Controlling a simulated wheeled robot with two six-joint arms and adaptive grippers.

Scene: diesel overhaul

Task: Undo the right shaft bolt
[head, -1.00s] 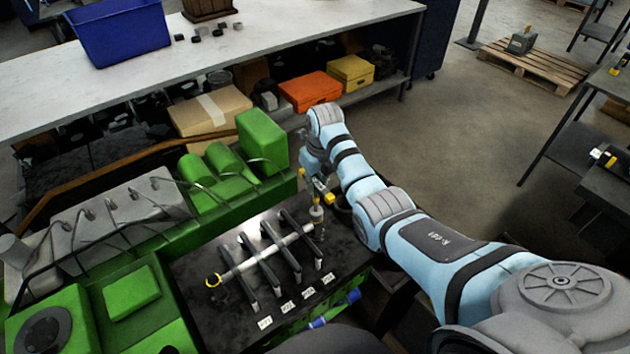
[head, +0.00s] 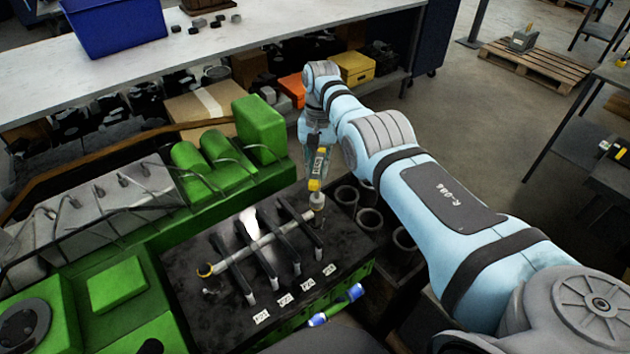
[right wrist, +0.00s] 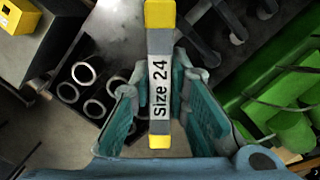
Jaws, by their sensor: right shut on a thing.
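A silver shaft (head: 252,246) lies in several dark clamp bars on a black plate, with a yellow ring (head: 205,270) at its left end. A pale round fitting (head: 317,200) sits at its right end; the bolt itself is too small to make out. My right gripper (head: 318,158) is above this end, shut on a tool marked "Size 24" with yellow ends. The tool (head: 314,186) stands nearly upright, its lower yellow end at the fitting; I cannot tell whether they touch. The right wrist view shows the tool (right wrist: 159,85) between the finger pads. My left gripper is not in view.
Grey open tubes (head: 369,219) stand just right of the plate. The green engine (head: 180,185) borders it on the left and behind. Numbered white tags (head: 285,301) line its front edge. A workbench (head: 240,50) with orange and yellow boxes (head: 351,67) underneath stands behind.

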